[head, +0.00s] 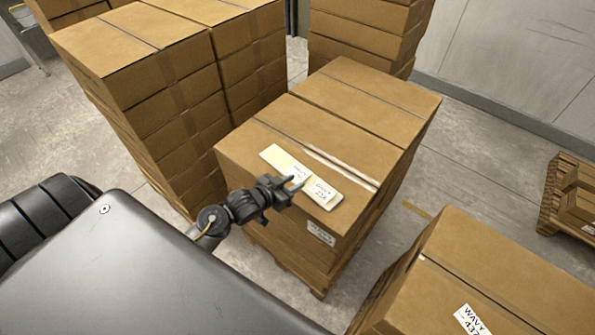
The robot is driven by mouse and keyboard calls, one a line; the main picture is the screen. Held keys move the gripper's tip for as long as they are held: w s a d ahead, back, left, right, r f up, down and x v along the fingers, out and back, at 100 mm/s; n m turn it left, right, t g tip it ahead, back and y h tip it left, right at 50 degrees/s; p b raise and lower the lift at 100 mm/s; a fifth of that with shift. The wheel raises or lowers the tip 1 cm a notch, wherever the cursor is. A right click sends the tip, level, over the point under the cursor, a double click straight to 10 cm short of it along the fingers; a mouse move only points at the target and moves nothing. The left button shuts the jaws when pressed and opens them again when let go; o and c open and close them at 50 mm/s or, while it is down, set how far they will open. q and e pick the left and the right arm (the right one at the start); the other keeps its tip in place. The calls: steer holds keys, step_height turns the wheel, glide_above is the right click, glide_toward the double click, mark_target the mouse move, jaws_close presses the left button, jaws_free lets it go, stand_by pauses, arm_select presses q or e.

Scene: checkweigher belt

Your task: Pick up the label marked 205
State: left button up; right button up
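Two white labels lie on top of the nearest middle box stack. The left label (282,158) starts with WAVY, and its number is partly hidden by my gripper. The right label (323,191) has small print that looks like 214, but I cannot be sure. I cannot read 205 on any label. My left gripper (297,187) is over the box top at the near edge of these labels. Its fingers look apart with nothing between them. I cannot tell whether it touches a label. My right gripper is not in view.
The labels lie on a cardboard box stack (250,150) on a pallet. A side label (320,233) is on its front face. Another box (510,270) at lower right bears a label (472,320) reading WAVY 437. Tall stacks (150,90) stand behind left.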

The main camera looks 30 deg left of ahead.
mark_target(304, 178)
arm_select(q)
steer(key=shift+w+d+f, duration=0.15)
steer(key=shift+w, duration=0.2)
steer(key=shift+w+d+p, duration=0.1)
steer(key=shift+w+p, duration=0.15)
steer(key=shift+p, duration=0.05)
steer(key=p+x, duration=0.1)
steer(key=x, duration=0.2)
steer(key=shift+w+f, duration=0.15)
steer(key=shift+f, duration=0.1)
steer(key=shift+w+f, duration=0.3)
steer(key=shift+w, duration=0.2)
steer(key=shift+c, duration=0.4)
jaws_close()
